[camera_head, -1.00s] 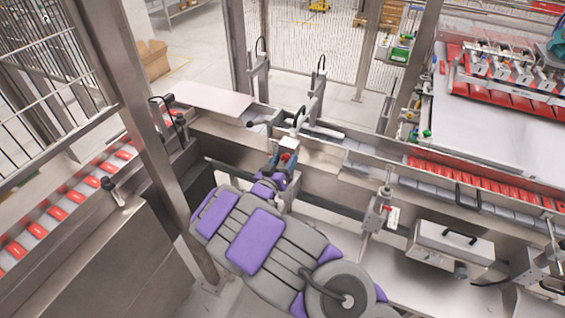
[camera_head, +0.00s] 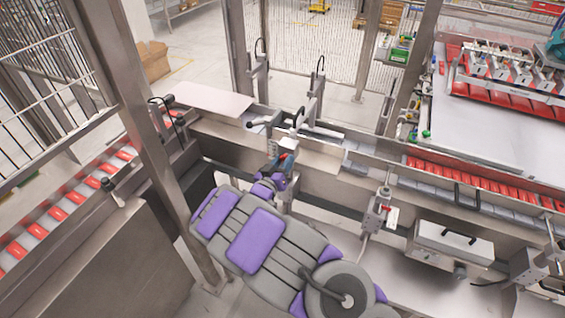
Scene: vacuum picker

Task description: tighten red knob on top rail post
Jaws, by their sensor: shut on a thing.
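The red knob (camera_head: 284,157) shows as a small red spot on the post (camera_head: 290,143) at the rail, in the middle of the head view. My arm, purple and grey, reaches up to it from the lower right. My gripper (camera_head: 281,161) is at the knob and shut on it. The fingers are small and partly hidden by my wrist, so the exact grip on the knob is hard to see.
A conveyor line (camera_head: 345,165) runs behind my gripper, with red packs (camera_head: 470,180) on the right. A steel frame post (camera_head: 150,130) stands left of my arm. A sensor bracket (camera_head: 378,212) and a grey box (camera_head: 450,243) stand to the right.

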